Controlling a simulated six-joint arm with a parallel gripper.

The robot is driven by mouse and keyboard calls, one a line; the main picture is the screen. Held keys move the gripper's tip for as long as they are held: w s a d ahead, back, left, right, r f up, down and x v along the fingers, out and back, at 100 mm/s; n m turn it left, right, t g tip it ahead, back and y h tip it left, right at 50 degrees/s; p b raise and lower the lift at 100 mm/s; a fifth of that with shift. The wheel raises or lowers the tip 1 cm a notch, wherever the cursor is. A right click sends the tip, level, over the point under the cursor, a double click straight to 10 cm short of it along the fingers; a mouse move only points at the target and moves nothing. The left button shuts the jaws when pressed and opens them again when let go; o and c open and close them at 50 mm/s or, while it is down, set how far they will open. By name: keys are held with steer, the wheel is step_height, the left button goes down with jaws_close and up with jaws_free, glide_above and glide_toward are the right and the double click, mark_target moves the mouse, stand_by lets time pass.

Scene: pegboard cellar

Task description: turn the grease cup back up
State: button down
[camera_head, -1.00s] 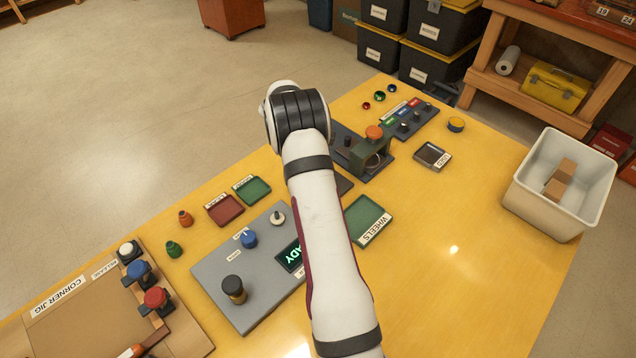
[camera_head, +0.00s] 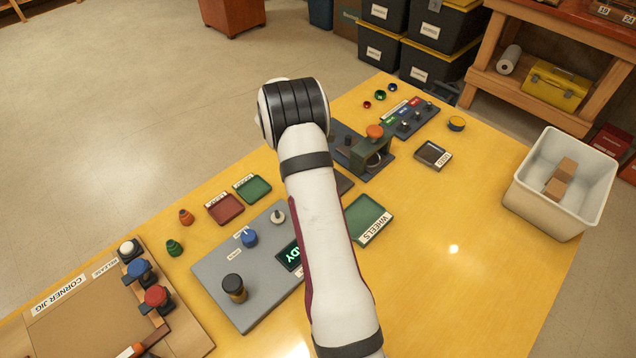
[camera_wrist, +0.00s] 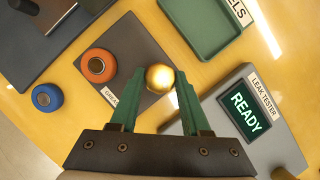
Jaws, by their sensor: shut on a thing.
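A round, shiny brass piece, which I take to be the grease cup (camera_wrist: 160,77), sits between the green fingertips of my gripper (camera_wrist: 158,80) in the wrist view. The jaws are shut on it. It shows over the edge of a dark square pad (camera_wrist: 128,47) with a partly hidden label. I cannot tell which end of the cup is up, or whether it touches the pad. In the head view my arm hides the gripper and cup; only a corner of the pad (camera_head: 344,183) shows.
An orange round piece (camera_wrist: 98,66) stands on the pad and a blue one (camera_wrist: 47,97) beside it. The grey leak tester (camera_wrist: 255,115) reads READY at right. The green WHEELS tray (camera_head: 366,222) lies close by. A white bin (camera_head: 512,197) stands at the far right; the table before it is clear.

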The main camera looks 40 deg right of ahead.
steer(key=shift+c, duration=1.8)
jaws_free()
steer(key=v, duration=1.5)
steer(key=shift+w+a+r, duration=0.15)
steer(key=shift+w+r, duration=0.05)
steer(key=shift+r, duration=0.15)
